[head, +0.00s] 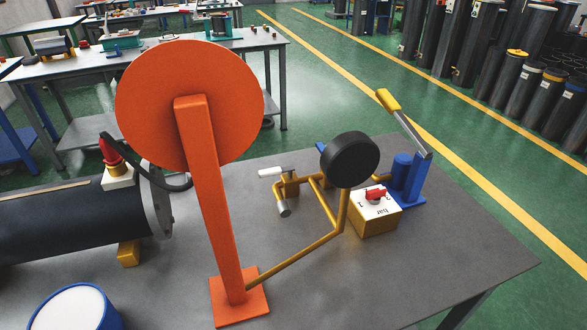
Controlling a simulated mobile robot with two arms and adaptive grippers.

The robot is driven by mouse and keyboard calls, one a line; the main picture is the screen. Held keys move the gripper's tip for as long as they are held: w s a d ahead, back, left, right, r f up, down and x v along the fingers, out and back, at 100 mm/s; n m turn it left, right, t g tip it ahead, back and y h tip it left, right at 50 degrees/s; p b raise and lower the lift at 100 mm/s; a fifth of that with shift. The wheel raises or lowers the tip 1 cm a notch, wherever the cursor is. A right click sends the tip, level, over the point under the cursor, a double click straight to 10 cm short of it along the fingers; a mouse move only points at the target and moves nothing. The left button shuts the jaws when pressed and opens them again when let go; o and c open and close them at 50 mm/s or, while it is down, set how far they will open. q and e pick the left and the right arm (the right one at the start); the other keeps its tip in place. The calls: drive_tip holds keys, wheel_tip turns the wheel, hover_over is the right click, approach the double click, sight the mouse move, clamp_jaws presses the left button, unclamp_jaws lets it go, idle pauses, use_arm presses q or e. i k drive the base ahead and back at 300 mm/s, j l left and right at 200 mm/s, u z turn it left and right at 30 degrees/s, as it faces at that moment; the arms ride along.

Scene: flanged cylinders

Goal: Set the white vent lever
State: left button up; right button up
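The white vent lever (273,172) is at the middle of the grey table, on a brass fitting (291,187) of the yellow pipework. It lies roughly level, with its free end pointing left. A short grey cylindrical end (284,209) sits on the pipe just below it. The lever looks unobstructed in the head view. Neither of my grippers shows in this view.
An orange disc on a post (212,200) stands left of the lever. Right of it are a black round gauge (350,160), a yellow-and-white box with a red knob (375,215) and a blue hand pump (405,178). A dark flanged cylinder (70,222) lies left. The table's front right (440,260) is clear.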

sight(274, 171)
drive_tip(key=l, duration=1.7)
